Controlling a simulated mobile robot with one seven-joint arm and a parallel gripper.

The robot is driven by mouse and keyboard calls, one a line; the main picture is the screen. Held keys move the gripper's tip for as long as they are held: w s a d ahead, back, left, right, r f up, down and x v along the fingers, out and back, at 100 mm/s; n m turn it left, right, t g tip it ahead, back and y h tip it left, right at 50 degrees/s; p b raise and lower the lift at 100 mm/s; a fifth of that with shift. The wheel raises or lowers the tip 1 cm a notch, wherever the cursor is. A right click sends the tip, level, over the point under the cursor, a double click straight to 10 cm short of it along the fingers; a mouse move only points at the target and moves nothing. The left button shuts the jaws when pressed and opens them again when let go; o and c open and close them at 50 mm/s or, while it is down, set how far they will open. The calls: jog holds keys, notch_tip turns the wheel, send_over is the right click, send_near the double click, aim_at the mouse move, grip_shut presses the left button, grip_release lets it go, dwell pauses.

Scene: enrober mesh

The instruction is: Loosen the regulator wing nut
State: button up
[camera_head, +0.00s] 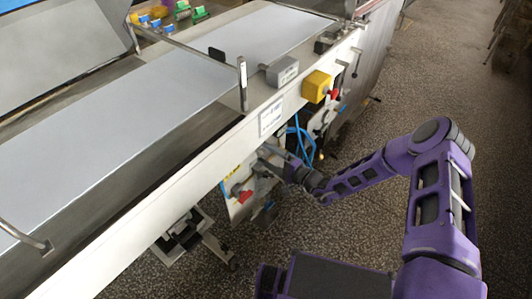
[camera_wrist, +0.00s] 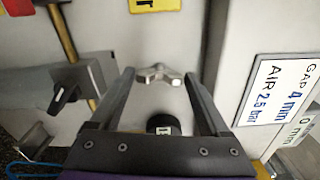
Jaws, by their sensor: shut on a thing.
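The regulator wing nut (camera_wrist: 159,74) is a small silver two-winged nut on a pale panel, in the middle of the wrist view. My gripper (camera_wrist: 160,76) has one dark finger on each side of it, with the tips at the ends of the wings. The gripper is shut on the wing nut. In the head view my gripper (camera_head: 270,158) reaches in at the machine's side below the conveyor edge. The wing nut is too small and hidden to make out there.
A black round part (camera_wrist: 163,124) with a small label lies between my fingers. A grey block with a black lever (camera_wrist: 68,92) is at left. A label reading "GAP 4 mm, AIR 2.5 bar" (camera_wrist: 272,90) is at right. Blue hoses (camera_head: 300,138) hang beside my gripper. The speckled floor (camera_head: 350,130) is open.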

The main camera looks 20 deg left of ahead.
jog(key=shift+n, duration=0.8)
jog(key=shift+f, duration=0.1)
jog(key=o, duration=1.2)
jog(key=v, duration=1.7)
jog(key=shift+d+p, duration=0.25)
jog(key=shift+p, duration=0.1)
